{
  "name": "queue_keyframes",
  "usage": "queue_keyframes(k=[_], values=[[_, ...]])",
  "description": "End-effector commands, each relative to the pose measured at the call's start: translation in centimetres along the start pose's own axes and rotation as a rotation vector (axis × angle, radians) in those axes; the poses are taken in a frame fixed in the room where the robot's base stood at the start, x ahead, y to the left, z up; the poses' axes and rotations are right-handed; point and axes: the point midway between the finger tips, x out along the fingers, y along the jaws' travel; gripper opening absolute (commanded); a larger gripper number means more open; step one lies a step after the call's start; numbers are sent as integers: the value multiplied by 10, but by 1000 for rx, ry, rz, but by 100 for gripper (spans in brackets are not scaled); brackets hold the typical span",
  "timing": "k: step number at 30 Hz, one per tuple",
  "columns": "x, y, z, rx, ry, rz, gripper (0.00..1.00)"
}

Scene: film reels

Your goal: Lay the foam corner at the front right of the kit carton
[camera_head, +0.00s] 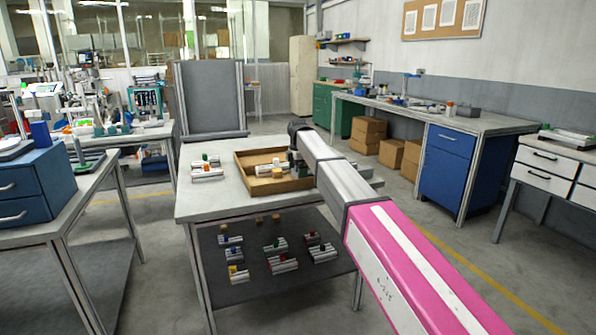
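The kit carton (292,185) is a shallow, open brown box on the right part of the grey worktable. Small pieces lie in it, including a tan block (277,173) near its front middle and white pieces further back. Small tan blocks, which look like foam corners (259,221), sit near the back of the lower shelf. My gripper (295,166) points down over the right part of the carton, below the dark wrist joint. Its fingers are too small and partly hidden, so I cannot tell whether they hold anything.
White and grey parts (207,170) stand on the table left of the carton. Several grey parts with coloured blocks (282,264) lie on the lower shelf (250,290). A blue drawer unit (40,188) stands on the left bench. The table's front left is clear.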

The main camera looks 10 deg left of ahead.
Motion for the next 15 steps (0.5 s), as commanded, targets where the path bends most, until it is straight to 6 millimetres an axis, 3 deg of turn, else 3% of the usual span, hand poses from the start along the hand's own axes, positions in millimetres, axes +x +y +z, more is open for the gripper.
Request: queue_keyframes(k=[8,15], values=[[-7,-1,0,0,0,-2,100],[-47,0,0,0,0,0,100]])
